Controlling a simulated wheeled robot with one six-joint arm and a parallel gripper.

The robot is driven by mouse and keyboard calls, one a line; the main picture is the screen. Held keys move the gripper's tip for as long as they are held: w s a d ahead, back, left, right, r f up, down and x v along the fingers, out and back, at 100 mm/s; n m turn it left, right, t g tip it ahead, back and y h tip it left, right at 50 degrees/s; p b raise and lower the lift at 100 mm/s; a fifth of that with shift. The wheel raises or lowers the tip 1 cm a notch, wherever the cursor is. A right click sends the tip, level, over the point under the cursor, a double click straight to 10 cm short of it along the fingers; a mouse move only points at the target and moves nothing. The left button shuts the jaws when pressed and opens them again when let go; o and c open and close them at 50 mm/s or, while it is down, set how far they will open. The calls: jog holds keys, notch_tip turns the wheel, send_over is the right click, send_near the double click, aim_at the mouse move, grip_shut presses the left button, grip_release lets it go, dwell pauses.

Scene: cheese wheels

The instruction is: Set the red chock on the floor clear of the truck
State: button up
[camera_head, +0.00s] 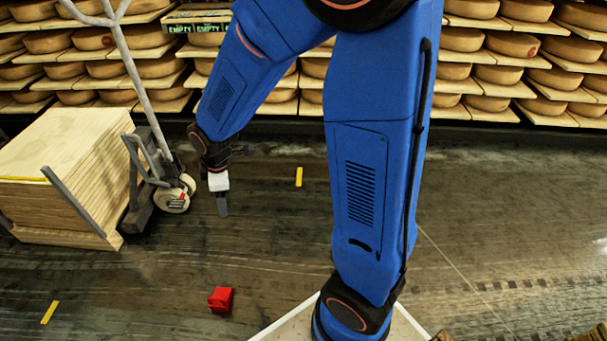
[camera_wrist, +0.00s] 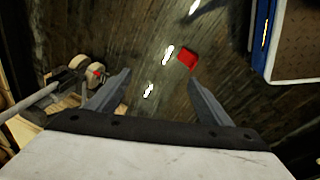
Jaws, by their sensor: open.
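The red chock (camera_head: 221,299) lies on the dark floor near the bottom of the head view, apart from the truck. In the wrist view the chock (camera_wrist: 188,59) shows beyond my fingertips, a little right of the middle. My gripper (camera_head: 221,205) hangs above the floor, up from the chock in the head view, and does not touch it. In the wrist view its two fingers (camera_wrist: 158,82) are spread apart with nothing between them. The hand truck (camera_head: 163,185), with pale wheels and a grey handle, stands at the left against a stack of boards.
The board stack (camera_head: 75,165) fills the left side. Shelves of cheese wheels (camera_head: 500,75) line the back, with a crate marked EMPTY (camera_head: 197,18) at the upper left. Yellow strips (camera_head: 299,177) mark the floor. The floor around the chock is clear.

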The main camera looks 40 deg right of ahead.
jog(key=s+d+r+m+t, duration=0.1)
jog(key=s+d+r+m, duration=0.7)
jog(key=r, duration=0.5)
jog(key=s+d+r+m, duration=0.2)
jog(key=s+r+m, duration=0.1)
jog(key=s, duration=0.4)
jog(key=s+d+r+m+t, duration=0.1)
jog(key=s+d+r+m, duration=0.2)
jog(key=s, duration=0.5)
jog(key=shift+d+r+h, duration=0.15)
jog(key=shift+d+h, duration=0.05)
jog(key=shift+h, duration=0.1)
